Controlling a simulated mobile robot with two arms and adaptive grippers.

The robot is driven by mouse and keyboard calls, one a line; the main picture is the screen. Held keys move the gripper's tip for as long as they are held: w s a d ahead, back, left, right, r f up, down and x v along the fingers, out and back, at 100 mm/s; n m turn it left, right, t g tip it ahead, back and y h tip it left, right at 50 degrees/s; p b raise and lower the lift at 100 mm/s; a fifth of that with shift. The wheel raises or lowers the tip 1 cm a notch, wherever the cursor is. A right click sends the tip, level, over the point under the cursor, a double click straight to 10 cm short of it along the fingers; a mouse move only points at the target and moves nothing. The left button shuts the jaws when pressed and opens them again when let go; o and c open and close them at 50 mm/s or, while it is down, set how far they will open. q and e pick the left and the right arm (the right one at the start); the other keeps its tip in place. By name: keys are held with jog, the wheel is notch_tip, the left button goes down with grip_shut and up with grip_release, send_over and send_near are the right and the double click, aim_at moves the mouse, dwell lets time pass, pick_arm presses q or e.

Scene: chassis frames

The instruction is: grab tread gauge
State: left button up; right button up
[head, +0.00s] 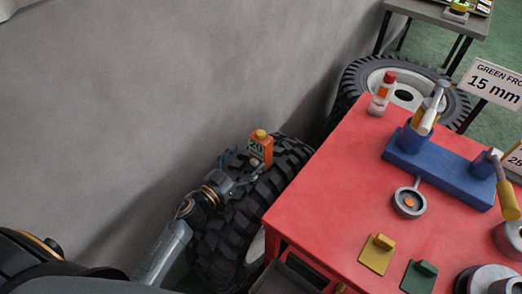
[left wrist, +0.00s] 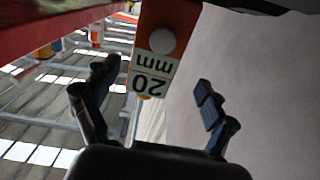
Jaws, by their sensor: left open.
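The tread gauge (head: 261,148) is an orange block with a yellow top and a white label, upright on the tread of a big black tyre (head: 222,232). In the left wrist view the gauge (left wrist: 168,28) appears upside down, its label reading "20 mm" and a round pale knob above it. My left gripper (head: 238,168) is just to the left of the gauge in the head view. It is open, with one finger on each side of the gauge in the wrist view and gaps beside it. My right gripper is not in view.
A red table (head: 330,195) stands right of the tyre, holding a blue tool stand (head: 440,172), a red-capped bottle (head: 381,95), and yellow (head: 377,257) and green (head: 418,278) blocks. Another tyre (head: 357,75) lies behind the table. A grey wall (head: 180,75) is at the left.

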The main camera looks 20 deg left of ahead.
aim_at(256, 152)
pick_arm(q)
jog(key=x, duration=0.6)
jog(key=shift+s+d, duration=0.15)
jog(key=shift+d, duration=0.2)
jog(key=c, duration=1.3)
jog(key=shift+c, duration=1.3)
jog(key=shift+r, duration=0.1)
